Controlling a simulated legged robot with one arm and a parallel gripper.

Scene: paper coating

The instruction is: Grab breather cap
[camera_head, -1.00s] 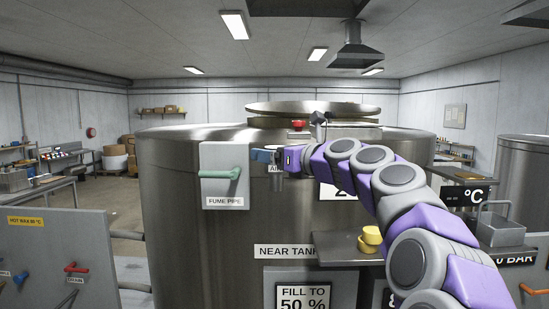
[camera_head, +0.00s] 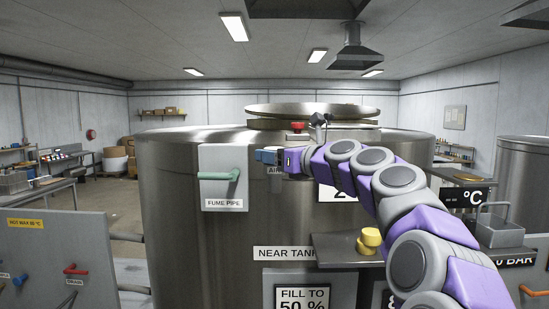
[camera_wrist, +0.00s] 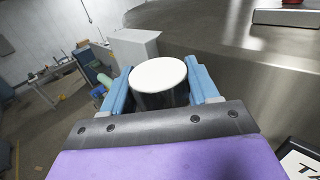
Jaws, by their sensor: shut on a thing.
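The breather cap (camera_wrist: 158,75) is a round piece with a white top and a dark, shiny side, seen between my fingers in the wrist view. My gripper (camera_wrist: 160,88) has its two blue fingers on either side of it and is shut on it. In the head view, my gripper (camera_head: 268,156) is at the front of the large steel tank (camera_head: 200,245), just above a partly hidden label that starts "AI". The cap itself is too small to make out clearly there.
A fume pipe panel (camera_head: 222,160) with a green handle is left of my gripper. A red button (camera_head: 297,126) and the tank lid (camera_head: 312,110) are above. A shelf (camera_head: 335,246) with a yellow piece (camera_head: 369,240) is below my arm.

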